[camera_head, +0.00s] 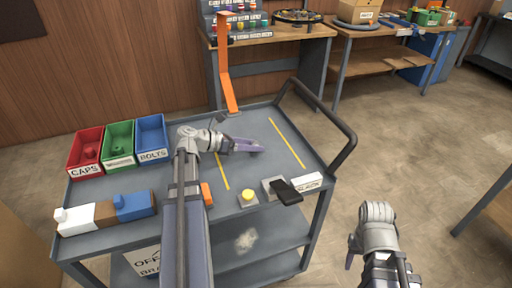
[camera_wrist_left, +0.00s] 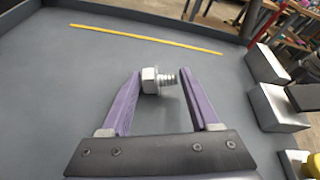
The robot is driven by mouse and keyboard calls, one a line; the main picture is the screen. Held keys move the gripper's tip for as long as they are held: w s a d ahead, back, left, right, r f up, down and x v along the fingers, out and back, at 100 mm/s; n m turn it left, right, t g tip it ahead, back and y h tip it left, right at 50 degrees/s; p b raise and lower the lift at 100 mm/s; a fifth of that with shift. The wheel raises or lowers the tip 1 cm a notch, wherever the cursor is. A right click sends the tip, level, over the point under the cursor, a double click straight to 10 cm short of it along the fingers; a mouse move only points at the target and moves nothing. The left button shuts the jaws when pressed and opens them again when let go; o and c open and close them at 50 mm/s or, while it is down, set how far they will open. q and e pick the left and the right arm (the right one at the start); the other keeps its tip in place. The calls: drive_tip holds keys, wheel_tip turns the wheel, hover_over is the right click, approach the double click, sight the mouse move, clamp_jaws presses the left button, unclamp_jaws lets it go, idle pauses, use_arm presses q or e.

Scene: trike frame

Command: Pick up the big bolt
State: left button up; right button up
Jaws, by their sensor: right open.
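The big bolt (camera_wrist_left: 158,80) is silver, with a hex head at left and a threaded shank pointing right, in the left wrist view. It lies on the grey cart top between the tips of my left gripper (camera_wrist_left: 160,84). The purple jaws are apart, one at each end of the bolt, with narrow gaps; contact is not clear. In the head view my left gripper (camera_head: 247,146) is low over the middle of the cart, and the bolt cannot be made out there. My right gripper (camera_head: 376,240) is open at lower right, off the cart, far from the bolt.
Red (camera_head: 87,150), green (camera_head: 119,147) and blue BOLTS (camera_head: 152,138) bins stand at the cart's left. A yellow button (camera_head: 247,195) and a black-topped block (camera_head: 284,190) sit near the front right. An orange post (camera_head: 225,60) rises at the back. A handle (camera_head: 335,120) bounds the right.

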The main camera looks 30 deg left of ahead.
use_arm(q)
clamp_jaws()
idle(0.5)
wheel_tip(320, 180, up, 10)
drive_tip(key=p, duration=1)
